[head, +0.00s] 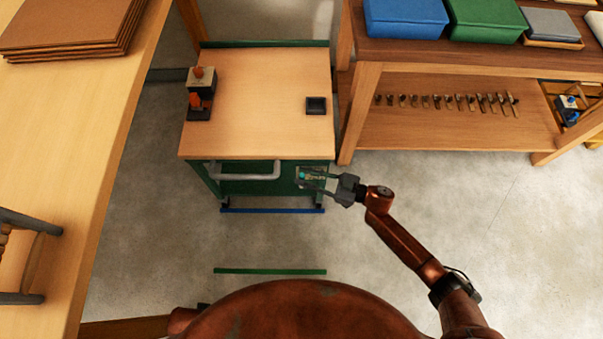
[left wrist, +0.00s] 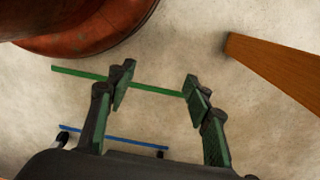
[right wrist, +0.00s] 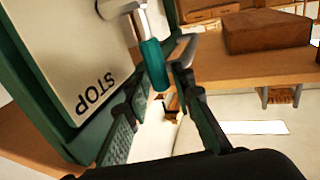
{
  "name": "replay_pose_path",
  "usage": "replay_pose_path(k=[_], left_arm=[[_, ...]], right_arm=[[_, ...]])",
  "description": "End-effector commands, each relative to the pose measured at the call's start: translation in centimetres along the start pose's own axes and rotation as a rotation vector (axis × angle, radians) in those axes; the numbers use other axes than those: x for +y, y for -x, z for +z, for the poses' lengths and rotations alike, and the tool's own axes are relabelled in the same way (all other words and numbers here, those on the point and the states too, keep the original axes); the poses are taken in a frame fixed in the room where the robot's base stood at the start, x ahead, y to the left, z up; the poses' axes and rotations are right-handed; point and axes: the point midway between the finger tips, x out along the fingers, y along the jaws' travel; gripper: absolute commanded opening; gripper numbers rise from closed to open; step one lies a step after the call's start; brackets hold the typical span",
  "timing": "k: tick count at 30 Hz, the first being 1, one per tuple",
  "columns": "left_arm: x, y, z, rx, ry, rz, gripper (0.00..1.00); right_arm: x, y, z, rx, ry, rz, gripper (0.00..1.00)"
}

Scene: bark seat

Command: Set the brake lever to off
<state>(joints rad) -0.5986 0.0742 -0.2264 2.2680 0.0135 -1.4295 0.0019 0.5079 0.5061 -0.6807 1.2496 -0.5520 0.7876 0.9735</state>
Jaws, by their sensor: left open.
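The cart (head: 250,110) has a wooden top and a green front. The brake lever has a teal grip (head: 303,175) at the right of this front, and the grip shows large in the right wrist view (right wrist: 153,64). Beside it is a pale plate (right wrist: 75,85) lettered STOP. My right gripper (head: 318,180) is at the lever. In the right wrist view its open fingers (right wrist: 165,85) stand either side of the grip's lower end; I cannot tell whether they touch it. My left gripper (left wrist: 155,85) is open and empty above the floor.
A grey handle bar (head: 245,177) is left of the lever. The cart top carries a small black tray (head: 316,105) and an orange-topped device (head: 201,82). A workbench (head: 90,130) is at left, a shelf (head: 450,130) at right. Green (head: 270,271) and blue (head: 272,210) strips lie low in front.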

Motion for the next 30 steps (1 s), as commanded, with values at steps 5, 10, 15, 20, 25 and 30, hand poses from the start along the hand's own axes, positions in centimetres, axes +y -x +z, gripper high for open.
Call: replay_pose_path(k=[5, 10, 15, 20, 25, 30], left_arm=[[0.18, 0.98, 0.00, 0.000, 0.001, 0.003, 0.47], [0.20, 1.15, -0.04, 0.001, 0.001, 0.003, 0.47], [0.20, 1.13, -0.03, 0.001, 0.001, 0.003, 0.47], [0.19, 1.13, -0.04, 0.001, 0.001, 0.003, 0.47], [0.19, 1.13, -0.05, 0.001, 0.001, 0.003, 0.47], [0.19, 1.12, -0.04, 0.001, 0.001, 0.003, 0.47]], right_arm=[[-0.01, -1.06, 0.08, -0.001, 0.000, 0.000, 0.22], [0.01, -1.15, -0.01, -0.001, 0.000, 0.001, 0.22], [0.02, -1.13, -0.01, -0.001, 0.001, 0.001, 0.17], [0.03, -1.12, 0.00, -0.001, 0.000, 0.001, 0.06], [0.04, -1.11, 0.01, -0.001, 0.000, 0.002, 0.00], [0.05, -1.09, 0.02, -0.001, 0.000, 0.002, 0.00]])
